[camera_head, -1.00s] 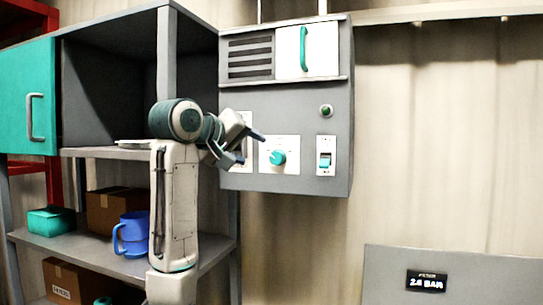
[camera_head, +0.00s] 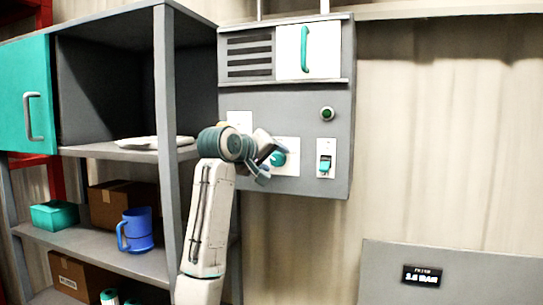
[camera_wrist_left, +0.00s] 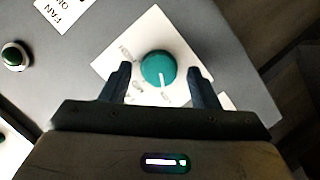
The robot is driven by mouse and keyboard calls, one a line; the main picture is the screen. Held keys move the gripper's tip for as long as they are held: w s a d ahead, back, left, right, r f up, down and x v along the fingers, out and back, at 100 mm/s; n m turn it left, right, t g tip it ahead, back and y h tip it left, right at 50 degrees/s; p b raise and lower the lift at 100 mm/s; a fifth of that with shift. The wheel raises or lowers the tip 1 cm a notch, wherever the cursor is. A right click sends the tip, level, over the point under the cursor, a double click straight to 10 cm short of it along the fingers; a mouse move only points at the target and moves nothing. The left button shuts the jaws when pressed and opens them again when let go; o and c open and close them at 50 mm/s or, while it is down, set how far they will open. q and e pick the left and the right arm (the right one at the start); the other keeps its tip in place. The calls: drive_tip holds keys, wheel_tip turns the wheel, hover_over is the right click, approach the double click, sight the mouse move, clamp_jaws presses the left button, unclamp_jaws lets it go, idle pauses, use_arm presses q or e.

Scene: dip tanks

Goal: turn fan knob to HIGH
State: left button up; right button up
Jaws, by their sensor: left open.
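The teal fan knob (camera_head: 279,158) sits on a white plate on the grey control box; my left gripper (camera_head: 268,163) is close in front of it and partly covers it. In the left wrist view the knob (camera_wrist_left: 158,69) shows whole, with a white pointer line toward the bottom of the picture. The plate's labels are too blurred to read. My left gripper (camera_wrist_left: 159,88) is open, its fingers on either side of the knob's near edge, with gaps on both sides. I cannot tell how deep the fingertips reach. My right gripper is not in view.
The grey box (camera_head: 241,103) also carries a teal-handled white door (camera_head: 322,50), a green button (camera_head: 327,113) and a teal rocker switch (camera_head: 325,163). Shelving on the left holds a blue mug (camera_head: 138,231) and boxes. The wall at right is clear above a grey panel.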

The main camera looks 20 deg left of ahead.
use_arm(q)
drive_tip(key=c, duration=0.9)
drive_tip(key=shift+c, duration=0.3)
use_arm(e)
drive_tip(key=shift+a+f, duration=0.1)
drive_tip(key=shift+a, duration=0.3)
